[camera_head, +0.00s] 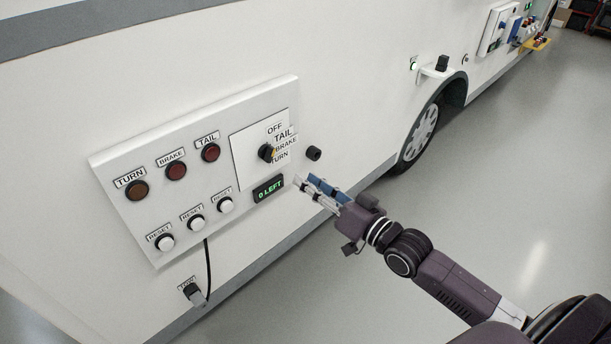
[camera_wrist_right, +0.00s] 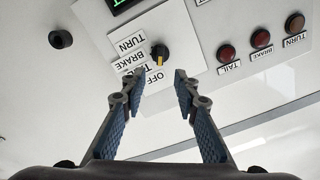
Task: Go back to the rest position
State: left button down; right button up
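My right gripper (camera_head: 318,190) reaches in from the lower right in the head view, near the lower right corner of the white control panel (camera_head: 122,229). In the right wrist view the gripper (camera_wrist_right: 158,80) has its two blue-padded fingers apart with nothing between them. The black rotary knob (camera_head: 266,153) with a yellow mark sits on the panel's label plate and also shows just beyond the fingertips in the wrist view (camera_wrist_right: 160,54). The gripper appears apart from the knob. My left gripper is not in view.
The panel carries TURN (camera_head: 136,190), BRAKE and TAIL lamps, several white RESET buttons (camera_head: 225,205) and a display reading "0 LEFT" (camera_head: 269,188). A black round fitting (camera_head: 313,153) juts from the vehicle wall beside it. A cable plug (camera_head: 194,293) hangs below. The floor at right is clear.

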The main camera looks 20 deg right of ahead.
jog(key=s+d+f+g+h, duration=0.1)
jog(key=d+f+g+h, duration=0.15)
jog(key=f, duration=0.75)
jog(key=s+d+f+g+h, duration=0.15)
jog(key=d+f, duration=0.25)
jog(key=f, duration=0.7)
jog(key=s+d+f+g+h, duration=0.1)
jog(key=s+f, duration=0.3)
jog(key=f, duration=0.4)
jog(key=s+d+f+g+h, duration=0.15)
jog(key=s+f, duration=0.25)
jog(key=f, duration=0.5)
jog(key=s+a+f+n+g, duration=0.1)
jog(key=s+a+f+g, duration=0.15)
jog(key=s+f, duration=0.6)
jog(key=s+a+f+n+g, duration=0.1)
jog(key=s+a+f+g, duration=0.15)
jog(key=s+f, duration=0.65)
jog(key=s+a+f+n+g, duration=0.1)
jog(key=s+a+f+g, duration=0.1)
jog(key=s, duration=0.8)
jog(key=s+a+f+n+g, duration=0.1)
jog(key=s+a+f+g, duration=0.1)
jog(key=s, duration=0.8)
notch_tip(320, 180, down, 2)
jog(key=shift+a+f, duration=0.15)
jog(key=shift+a, duration=0.35)
jog(key=shift+g, duration=0.25)
